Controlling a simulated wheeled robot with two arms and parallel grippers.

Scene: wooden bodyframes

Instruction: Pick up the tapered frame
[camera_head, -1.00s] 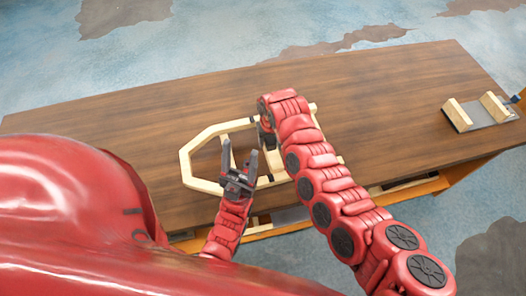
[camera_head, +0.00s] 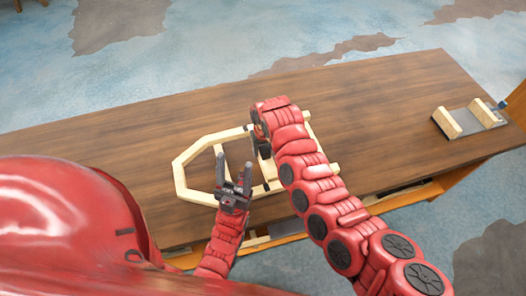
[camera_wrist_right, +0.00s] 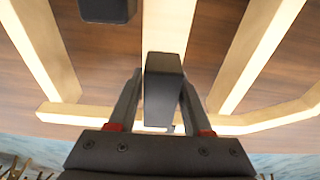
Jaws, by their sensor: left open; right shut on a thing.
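The tapered frame (camera_head: 179,178) is a pale wooden outline with crossbars, narrowing to the left. It lies at the table's near middle; any lift is hard to judge. In the right wrist view its bars (camera_wrist_right: 42,50) fan out around my right gripper (camera_wrist_right: 158,92), which is shut on one middle bar. In the head view the right gripper (camera_head: 264,150) is partly hidden by its own arm, over the frame's right half. My left gripper (camera_head: 235,168) is open, fingers pointing away from me, over the frame's near side; I cannot tell whether it touches.
The brown wooden table (camera_head: 350,95) is clear behind and left of the frame. A grey fixture (camera_head: 468,122) with two wooden blocks stands at the far right. A shelf edge (camera_head: 405,195) shows under the table's near side.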

